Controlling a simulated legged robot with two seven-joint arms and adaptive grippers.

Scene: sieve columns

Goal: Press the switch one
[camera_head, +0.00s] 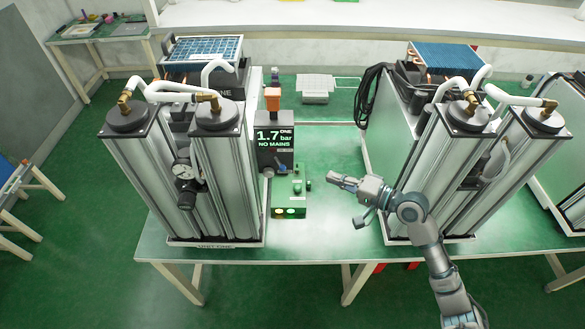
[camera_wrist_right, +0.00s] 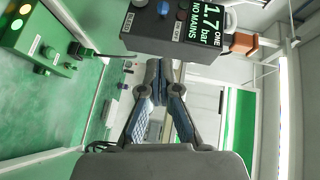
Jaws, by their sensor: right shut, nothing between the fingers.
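The dark control box (camera_head: 274,152) marked ONE stands beside the left column unit, its display reading 1.7 bar NO MAINS. In the wrist view the same box (camera_wrist_right: 140,28) is at the top, with a blue button and another knob on its face. A green box (camera_head: 289,200) with lit lamps sits in front of it; it also shows in the wrist view (camera_wrist_right: 48,28) at upper left. I cannot tell which control is switch one. My right gripper (camera_head: 335,179) is shut and empty, to the right of both boxes and apart from them. It also shows in the wrist view (camera_wrist_right: 159,82). My left gripper is out of view.
The left column unit (camera_head: 170,165) with its gauge and pipes stands left of the boxes. A second column unit (camera_head: 430,150) stands close behind my right arm. An orange block (camera_head: 273,97) tops the control box.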

